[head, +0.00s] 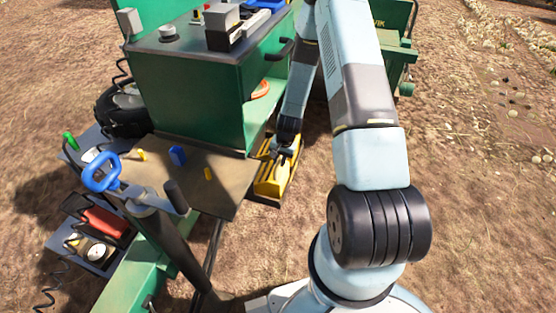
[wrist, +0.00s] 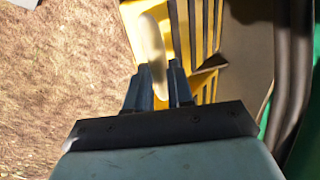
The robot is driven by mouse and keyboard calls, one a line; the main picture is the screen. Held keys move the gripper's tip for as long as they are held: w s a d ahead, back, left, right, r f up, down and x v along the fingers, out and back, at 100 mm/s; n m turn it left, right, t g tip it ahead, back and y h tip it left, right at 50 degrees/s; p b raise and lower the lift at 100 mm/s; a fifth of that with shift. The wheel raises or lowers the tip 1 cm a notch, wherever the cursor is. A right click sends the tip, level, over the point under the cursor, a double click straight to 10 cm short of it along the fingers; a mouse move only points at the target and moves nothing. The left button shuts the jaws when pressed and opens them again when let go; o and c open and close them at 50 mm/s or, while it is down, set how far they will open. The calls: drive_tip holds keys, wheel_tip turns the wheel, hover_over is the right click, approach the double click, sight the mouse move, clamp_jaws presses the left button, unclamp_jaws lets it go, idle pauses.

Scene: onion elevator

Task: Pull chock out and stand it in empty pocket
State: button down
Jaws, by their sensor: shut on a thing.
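My gripper (head: 286,154) is low over a yellow rack (head: 291,178) beside the green machine. In the wrist view, my gripper (wrist: 155,74) is shut on a pale, narrow piece with a rounded end (wrist: 152,42), seemingly the chock. The yellow rack also shows in the wrist view (wrist: 205,85), with long slots separated by thin walls. The piece overlaps the rack's left part in that view. I cannot tell whether it is still inside a pocket or which pocket is empty.
The green cabinet (head: 190,100) stands close left of the gripper. A brown table (head: 225,200) holds a blue block (head: 177,155) and small yellow pieces. Bare ground (head: 480,180) lies right.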

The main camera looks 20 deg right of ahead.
drive_tip(key=shift+w+a, duration=0.1)
drive_tip(key=c, duration=0.9)
unclamp_jaws()
drive_tip(key=s+r+n+t, duration=0.1)
drive_tip(key=s+r, duration=0.2)
drive_tip(key=r, duration=1)
drive_tip(key=s+r+n, duration=0.2)
drive_tip(key=r, duration=1.2)
drive_tip(key=s+r+n+t, duration=0.1)
drive_tip(key=s+r, duration=0.2)
drive_tip(key=r, duration=1)
drive_tip(key=s+r+n+t, duration=0.1)
drive_tip(key=s+r, duration=0.6)
drive_tip(key=s, duration=0.3)
drive_tip(key=s+r+n+t+h, duration=0.1)
drive_tip(key=s+r+n, duration=0.1)
drive_tip(key=s+r, duration=0.6)
drive_tip(key=shift+s+a+t, duration=0.25)
drive_tip(key=shift+s+t, duration=0.05)
drive_tip(key=shift+s, duration=0.95)
